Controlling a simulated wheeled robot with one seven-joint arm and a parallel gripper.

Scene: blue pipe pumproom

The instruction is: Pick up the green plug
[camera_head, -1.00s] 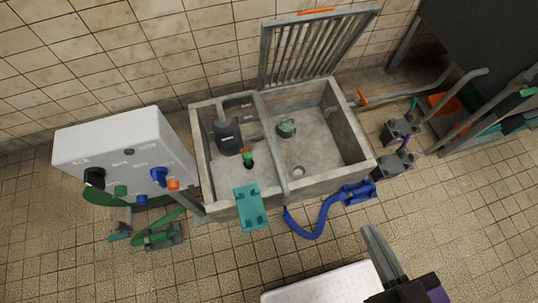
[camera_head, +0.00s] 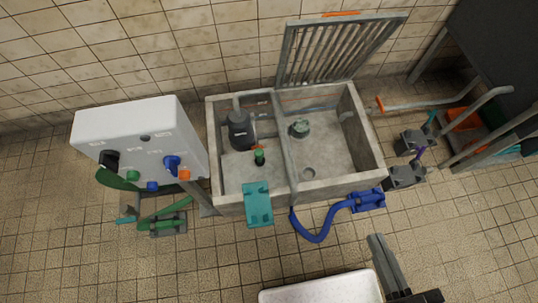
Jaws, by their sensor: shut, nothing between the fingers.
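A small green plug (camera_head: 259,154) with a dark part below it sits in the left compartment of the concrete basin (camera_head: 374,150), near the front wall. It is just behind the teal bracket. My gripper (camera_head: 376,238) is at the lower right, in front of the basin and well to the right of the plug. Its long grey fingers are together and hold nothing. Nothing hides the plug's top.
A dark pump (camera_head: 239,130) stands behind the plug. A teal bracket (camera_head: 257,204) hangs over the front wall. A white control box (camera_head: 125,128) stands left, and an open grate (camera_head: 341,55) rises behind. A blue hose (camera_head: 318,232) lies in front; a white tray (camera_head: 320,290) is nearer.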

